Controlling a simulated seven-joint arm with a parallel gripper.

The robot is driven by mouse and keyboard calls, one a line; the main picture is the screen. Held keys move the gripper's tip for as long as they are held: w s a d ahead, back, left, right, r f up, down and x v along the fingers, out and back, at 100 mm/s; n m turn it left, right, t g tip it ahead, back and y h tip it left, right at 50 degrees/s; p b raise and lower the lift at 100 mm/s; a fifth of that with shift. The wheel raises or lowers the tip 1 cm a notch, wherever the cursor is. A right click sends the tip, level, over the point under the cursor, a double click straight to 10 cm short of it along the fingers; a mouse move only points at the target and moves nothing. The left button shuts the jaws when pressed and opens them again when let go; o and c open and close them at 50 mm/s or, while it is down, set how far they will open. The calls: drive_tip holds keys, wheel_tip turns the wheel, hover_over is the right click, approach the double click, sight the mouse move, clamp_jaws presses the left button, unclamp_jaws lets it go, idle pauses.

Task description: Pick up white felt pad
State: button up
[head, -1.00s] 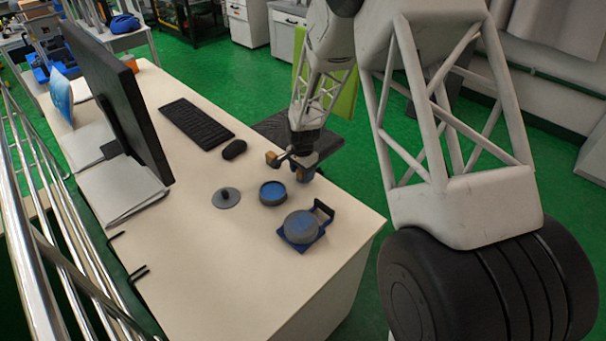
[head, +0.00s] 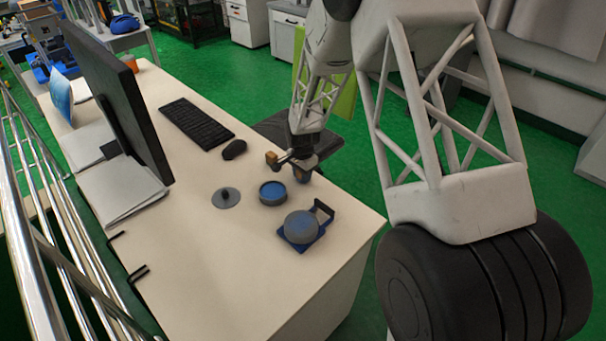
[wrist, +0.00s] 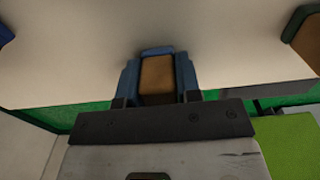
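I cannot make out a white felt pad in either view; a white pad would be hard to tell from the pale tabletop. My gripper (head: 287,168) is low over the right side of the desk, behind the small round parts. Its brown-padded fingers are spread apart, with nothing seen between them. In the wrist view one brown-and-blue finger (wrist: 157,78) shows at the middle, with other finger parts at the upper corners and bare pale surface between. A round dish with a blue inside (head: 272,192) lies just in front of the gripper, apart from it.
A grey knobbed disc (head: 226,198) lies left of the dish. A blue holder (head: 311,242) with a grey round piece (head: 301,227) stands near the front right edge. A mouse (head: 234,149), keyboard (head: 195,123) and monitor (head: 117,95) are farther back. The desk front (head: 215,280) is clear.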

drive_tip(key=c, duration=0.4)
drive_tip(key=shift+o, duration=0.2)
drive_tip(key=shift+r, duration=0.1)
drive_tip(key=shift+r, duration=4.9)
drive_tip(key=shift+o, duration=1.3)
drive_tip(key=shift+c, duration=0.6)
